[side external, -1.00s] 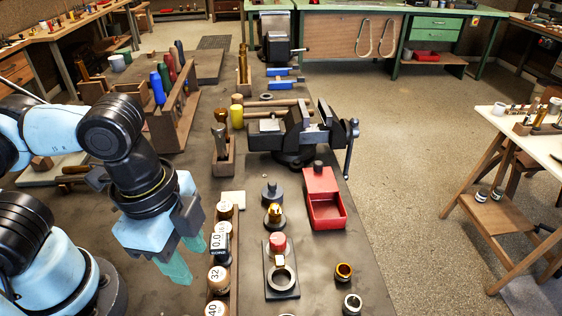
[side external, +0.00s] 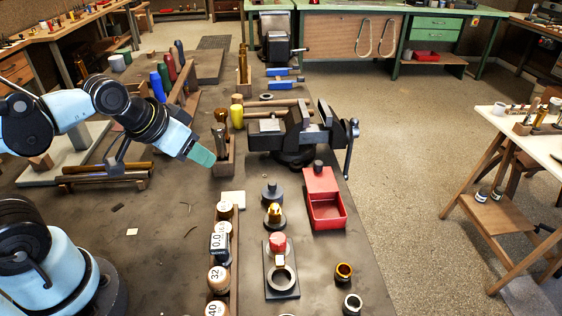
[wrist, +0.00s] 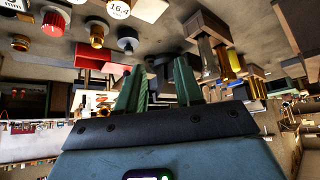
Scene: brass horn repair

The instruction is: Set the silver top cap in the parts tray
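A small silver cap-like part (side external: 352,303) with a dark centre stands on the bench near the bottom edge of the side view; I take it for the top cap. The red parts tray (side external: 342,222) is farther back, with its lid part raised behind it and its compartment looking empty. It also shows in the wrist view (wrist: 88,50). My gripper (side external: 203,156) is raised over the bench, left of the tray and far from the cap. In the wrist view its two green fingers (wrist: 160,85) are apart with nothing between them.
A brass-coloured ring part (side external: 343,272) stands just behind the silver part. A dark plate with a ring (side external: 282,280) and a wooden rack of labelled round pieces (side external: 219,280) stand to the left. The vise (side external: 300,135) is behind the tray, and wooden tool blocks are beside my gripper.

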